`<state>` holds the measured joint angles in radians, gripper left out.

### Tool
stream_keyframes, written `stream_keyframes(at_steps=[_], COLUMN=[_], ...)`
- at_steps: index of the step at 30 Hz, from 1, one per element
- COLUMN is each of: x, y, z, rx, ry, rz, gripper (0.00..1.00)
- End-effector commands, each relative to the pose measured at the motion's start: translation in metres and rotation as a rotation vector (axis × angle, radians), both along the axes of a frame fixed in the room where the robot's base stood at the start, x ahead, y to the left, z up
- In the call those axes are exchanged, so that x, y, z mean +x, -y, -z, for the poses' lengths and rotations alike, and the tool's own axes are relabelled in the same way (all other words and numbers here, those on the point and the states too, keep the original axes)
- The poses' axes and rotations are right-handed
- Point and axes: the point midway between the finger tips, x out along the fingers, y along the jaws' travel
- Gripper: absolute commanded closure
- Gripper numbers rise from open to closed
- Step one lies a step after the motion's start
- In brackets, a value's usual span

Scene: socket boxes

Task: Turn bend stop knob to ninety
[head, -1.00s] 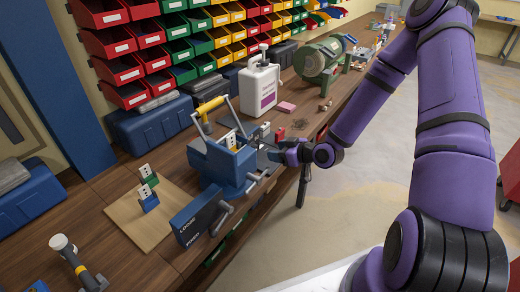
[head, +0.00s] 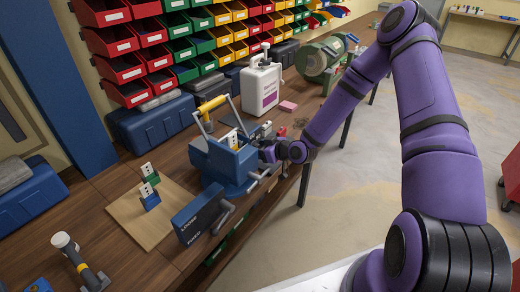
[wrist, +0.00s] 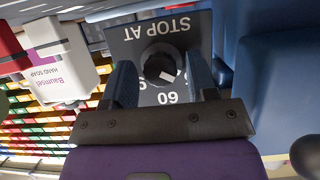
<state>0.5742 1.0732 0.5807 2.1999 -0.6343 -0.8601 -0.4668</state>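The bend stop knob (wrist: 160,66) is a round dark knob with a white mark on its lower right in the wrist view. It sits on a dark plate (wrist: 195,32) marked "STOP AT", seen upside down, with numbers below the knob. The numbers are partly hidden by my fingers. My gripper (wrist: 160,82) is open, with one finger on each side of the knob and slight gaps showing. In the head view, my gripper (head: 268,153) is at the right side of the blue bending machine (head: 222,166), which has a yellow-gripped lever; the knob cannot be made out there.
A dark blue box marked "LOOSE" (head: 196,216) with a grey handle stands in front of the machine. A white soap bottle (head: 260,88) stands behind it. A wooden board (head: 125,218) with socket pieces lies left.

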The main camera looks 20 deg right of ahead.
Motion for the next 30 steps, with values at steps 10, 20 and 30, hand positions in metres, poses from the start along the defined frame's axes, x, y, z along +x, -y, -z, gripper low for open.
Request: stream_keyframes(at_steps=[10,20,30], x=[-0.0001,0.0001,0.0011], y=[0.0002,0.0015,0.0032], z=[-0.0001,0.0001,0.001], rx=[0.003,0.091,0.329], ry=[-0.002,-0.066,-0.236], rz=[0.0,0.001,0.003], gripper=[0.9,0.9,0.9])
